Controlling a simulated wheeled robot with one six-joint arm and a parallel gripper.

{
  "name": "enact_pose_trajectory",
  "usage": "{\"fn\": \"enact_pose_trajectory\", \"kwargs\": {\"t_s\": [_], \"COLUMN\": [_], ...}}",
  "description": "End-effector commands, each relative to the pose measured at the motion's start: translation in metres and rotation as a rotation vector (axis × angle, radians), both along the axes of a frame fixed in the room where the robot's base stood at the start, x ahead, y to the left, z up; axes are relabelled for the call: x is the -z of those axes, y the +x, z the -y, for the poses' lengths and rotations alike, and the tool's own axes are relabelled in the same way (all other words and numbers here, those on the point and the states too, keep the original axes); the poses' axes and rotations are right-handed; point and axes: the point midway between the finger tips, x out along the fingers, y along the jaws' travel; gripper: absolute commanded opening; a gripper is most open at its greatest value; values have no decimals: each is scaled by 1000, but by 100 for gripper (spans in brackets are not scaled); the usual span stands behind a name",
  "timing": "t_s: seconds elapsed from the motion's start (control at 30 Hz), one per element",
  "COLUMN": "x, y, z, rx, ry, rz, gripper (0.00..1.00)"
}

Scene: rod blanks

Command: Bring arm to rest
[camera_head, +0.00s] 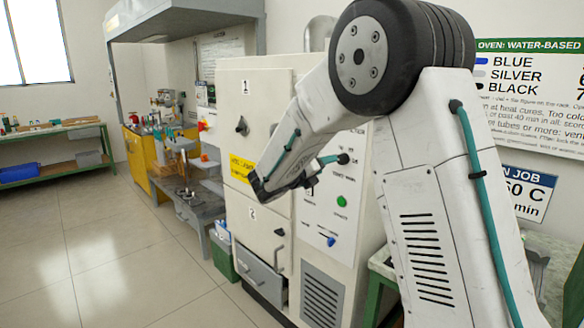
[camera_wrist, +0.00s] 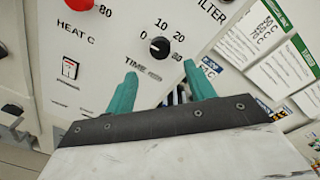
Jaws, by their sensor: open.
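My gripper (camera_wrist: 160,88) shows in the wrist view with its two teal fingers spread apart and nothing between them. Beyond the fingertips is the white oven's control panel, with the black TIME knob (camera_wrist: 160,47) just above the gap. I cannot tell how far the fingertips are from the panel. In the head view my arm is raised and folded in front of the white oven (camera_head: 262,82), its lower links bent down towards the panel. The fingers are hard to make out there.
The oven has doors marked 1 and 2, a half-open grey drawer (camera_head: 262,276) low down, and a green button (camera_head: 341,201). A grey bench (camera_head: 197,213) stands left of it. A green-framed table (camera_head: 60,132) is at the far left. The floor (camera_head: 110,265) at front left is clear.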

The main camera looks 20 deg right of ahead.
Motion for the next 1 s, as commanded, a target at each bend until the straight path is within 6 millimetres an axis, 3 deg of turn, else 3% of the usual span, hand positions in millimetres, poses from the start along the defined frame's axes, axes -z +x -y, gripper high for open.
{"fn": "enact_pose_trajectory", "kwargs": {"t_s": [0.27,0.37,0.5,0.67,0.87,1.0], "x": [1,17,47,56,58,58], "y": [0,-13,-63,-141,-243,-305], "z": [0,3,6,0,-32,-65], "rx": [6,67,266,574,1033,1367], "ry": [33,134,349,577,788,884], "rz": [70,180,403,727,1149,1397], "gripper": [54,54,54,54,54,54]}}
